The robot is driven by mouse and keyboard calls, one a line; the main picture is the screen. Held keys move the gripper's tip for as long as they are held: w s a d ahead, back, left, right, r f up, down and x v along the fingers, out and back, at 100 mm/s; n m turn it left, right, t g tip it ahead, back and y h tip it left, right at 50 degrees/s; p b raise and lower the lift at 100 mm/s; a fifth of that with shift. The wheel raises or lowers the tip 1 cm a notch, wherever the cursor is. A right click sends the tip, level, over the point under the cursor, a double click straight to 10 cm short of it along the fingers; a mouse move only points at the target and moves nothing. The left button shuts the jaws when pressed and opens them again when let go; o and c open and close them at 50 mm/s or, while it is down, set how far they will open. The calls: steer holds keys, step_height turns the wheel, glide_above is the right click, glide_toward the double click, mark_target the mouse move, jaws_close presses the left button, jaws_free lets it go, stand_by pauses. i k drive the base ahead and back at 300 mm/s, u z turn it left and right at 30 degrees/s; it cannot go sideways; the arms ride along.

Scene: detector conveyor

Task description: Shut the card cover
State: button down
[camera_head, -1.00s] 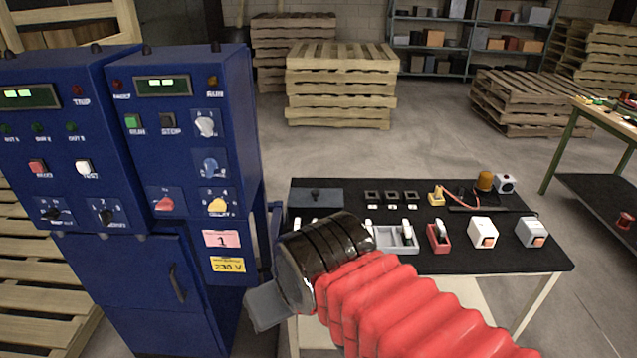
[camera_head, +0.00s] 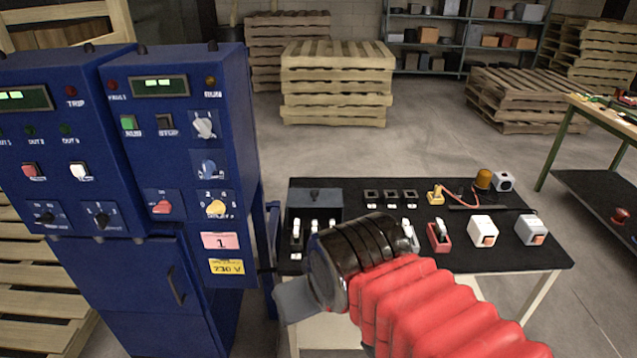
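A grey-blue panel with a small dark knob, apparently the card cover (camera_head: 314,198), is at the back left of the black bench. Several white-topped upright cards (camera_head: 315,228) stand in front of it, and the cover does not lie over them. My gripper (camera_head: 296,300) is at the bench's front left edge, nearer the camera than the cards and apart from the cover. Only a grey, blocky end shows beyond my black wrist. Its fingers cannot be told apart, so its opening is unclear. My wrist hides part of the bench.
A blue control cabinet (camera_head: 180,105) stands close on the left. Pallets (camera_head: 337,85) stand behind on open floor.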

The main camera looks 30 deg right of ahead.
mark_target(297, 198)
steer(key=u, duration=0.05)
steer(key=i, duration=1)
steer(key=z, duration=0.05)
